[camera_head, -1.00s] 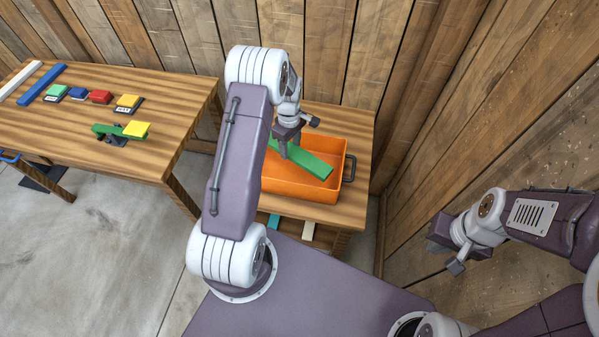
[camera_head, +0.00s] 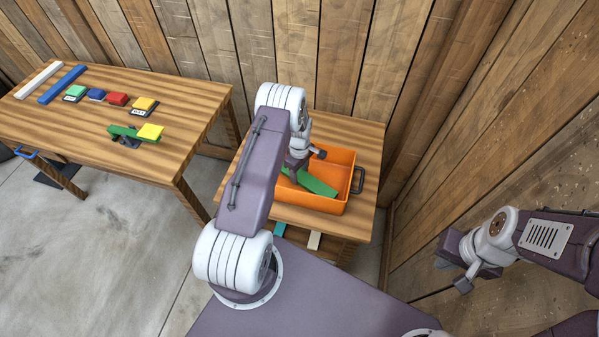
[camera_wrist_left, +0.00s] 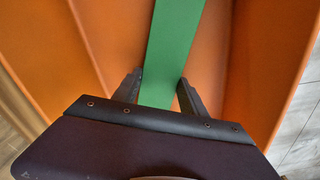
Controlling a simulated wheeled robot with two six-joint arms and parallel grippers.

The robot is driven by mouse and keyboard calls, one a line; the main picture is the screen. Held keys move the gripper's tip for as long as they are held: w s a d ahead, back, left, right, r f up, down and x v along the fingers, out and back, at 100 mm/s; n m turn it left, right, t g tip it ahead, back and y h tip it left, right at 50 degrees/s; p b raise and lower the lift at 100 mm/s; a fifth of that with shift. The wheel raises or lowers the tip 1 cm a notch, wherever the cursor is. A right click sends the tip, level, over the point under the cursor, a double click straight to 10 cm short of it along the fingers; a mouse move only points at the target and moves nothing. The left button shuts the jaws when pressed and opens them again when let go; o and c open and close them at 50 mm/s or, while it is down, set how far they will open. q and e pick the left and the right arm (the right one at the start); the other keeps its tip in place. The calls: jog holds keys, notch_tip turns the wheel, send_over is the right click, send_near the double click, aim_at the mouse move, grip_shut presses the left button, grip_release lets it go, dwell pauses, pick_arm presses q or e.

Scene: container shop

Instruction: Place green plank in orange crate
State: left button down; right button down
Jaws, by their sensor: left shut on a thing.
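The orange crate (camera_head: 340,163) stands on the small wooden table in the middle of the head view. The green plank (camera_head: 318,186) is inside the crate's outline, lying at a slant; my arm hides its near end. My left gripper (camera_head: 297,172) is over the crate and shut on the plank. In the left wrist view the plank (camera_wrist_left: 172,50) runs up between the two dark fingers (camera_wrist_left: 158,95), with orange crate walls (camera_wrist_left: 265,60) on both sides. Whether the plank touches the crate floor is hard to tell. My right gripper (camera_head: 452,268) hangs at the right, away from the crate, seemingly empty.
A larger wooden table (camera_head: 180,95) at the left holds a white plank (camera_head: 38,80), a blue plank (camera_head: 62,84), several coloured blocks and a green bar with a yellow block (camera_head: 150,131). A wooden wall rises close behind and right of the crate.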

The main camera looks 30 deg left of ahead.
aim_at(300, 175)
pick_arm(q)
jog(key=shift+f, duration=0.2)
jog(key=c, duration=0.6)
grip_release()
jog(key=shift+r, duration=0.1)
jog(key=shift+c, duration=0.2)
notch_tip(300, 175, up, 12)
jog(key=f+b, duration=0.1)
jog(key=s+d+r+m, duration=0.5)
jog(key=s+d+m, duration=0.1)
jog(key=s+m, duration=0.2)
jog(key=s+d+r+m+t, duration=0.1)
jog(key=s+d+r+m, duration=0.4)
jog(key=s+m, duration=0.3)
jog(key=s+r, duration=0.1)
jog(key=s, duration=0.1)
jog(key=shift+s+d, duration=0.3)
jog(key=shift+d, duration=0.1)
jog(key=shift+s, duration=0.1)
